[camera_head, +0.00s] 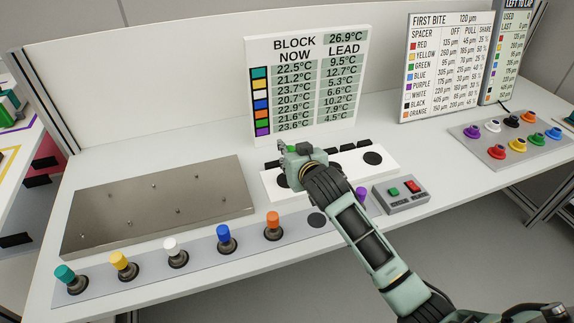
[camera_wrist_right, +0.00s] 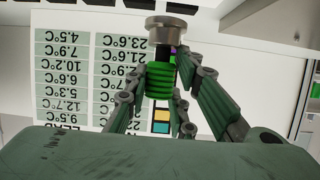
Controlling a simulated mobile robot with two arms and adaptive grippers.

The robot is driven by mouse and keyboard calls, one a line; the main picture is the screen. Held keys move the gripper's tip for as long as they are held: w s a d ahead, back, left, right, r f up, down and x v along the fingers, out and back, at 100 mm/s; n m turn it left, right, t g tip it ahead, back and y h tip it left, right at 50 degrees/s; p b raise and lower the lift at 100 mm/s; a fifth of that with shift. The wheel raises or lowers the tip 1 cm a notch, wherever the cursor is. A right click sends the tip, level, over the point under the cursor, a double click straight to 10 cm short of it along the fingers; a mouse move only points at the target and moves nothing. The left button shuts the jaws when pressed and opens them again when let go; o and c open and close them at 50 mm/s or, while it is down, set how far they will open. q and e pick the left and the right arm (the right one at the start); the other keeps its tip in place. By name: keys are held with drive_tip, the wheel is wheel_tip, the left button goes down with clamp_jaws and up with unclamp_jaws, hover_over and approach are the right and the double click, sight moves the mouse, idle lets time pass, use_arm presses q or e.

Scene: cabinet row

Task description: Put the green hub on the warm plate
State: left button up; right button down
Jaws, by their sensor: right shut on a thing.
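My right gripper (camera_head: 290,152) reaches over the white block with dark round spots (camera_head: 388,174). In the wrist view it (camera_wrist_right: 163,78) is shut on the green hub (camera_wrist_right: 159,85). The hub has a ribbed green grip, a black neck and a round metal base pointing away from the palm. In the head view the hub is mostly hidden by the gripper. I cannot tell whether its base touches the block. A bare metal plate (camera_head: 160,200) with small pegs lies at the left; which surface is the warm plate is not clear. My left gripper is not in view.
The front strip (camera_head: 200,262) holds teal, yellow, white, blue, orange and purple hubs, with an empty dark spot (camera_head: 317,219) between the last two. A temperature board (camera_head: 305,85) stands behind. A button box (camera_head: 401,194) and a grey tray of coloured knobs (camera_head: 512,146) are to the right.

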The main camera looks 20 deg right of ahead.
drive_tip(key=shift+w+a+f, duration=0.15)
drive_tip(key=shift+w+a, duration=0.1)
drive_tip(key=shift+a, duration=0.05)
drive_tip(key=shift+f, duration=0.3)
wheel_tip(320, 180, down, 2)
drive_tip(key=shift+f, duration=1)
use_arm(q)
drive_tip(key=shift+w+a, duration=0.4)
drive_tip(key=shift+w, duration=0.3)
use_arm(e)
drive_tip(key=c, duration=1.5)
unclamp_jaws()
